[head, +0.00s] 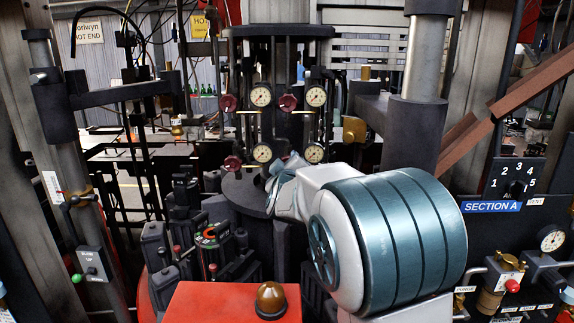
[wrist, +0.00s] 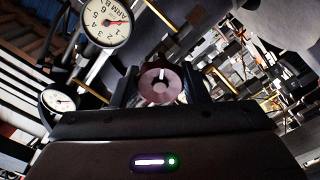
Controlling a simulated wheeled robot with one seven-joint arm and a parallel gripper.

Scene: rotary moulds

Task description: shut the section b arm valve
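A round dark red valve knob (wrist: 161,88) with a pale mark on its face sits between the two dark fingers of my gripper (wrist: 164,84) in the wrist view. The fingers stand apart, one on each side of the knob; I cannot tell whether they touch it. A white gauge (wrist: 107,22) beside it reads ARM B, with a red needle. In the head view my arm hides the gripper and the knob in front of the lower right gauge (head: 314,153).
Other dark red knobs show at upper left (head: 228,102), upper middle (head: 288,102) and lower left (head: 232,163) on the column, among gauges and thin pipes. A red box (head: 225,303) with an amber dome stands in front. A SECTION A panel (head: 492,207) is at right.

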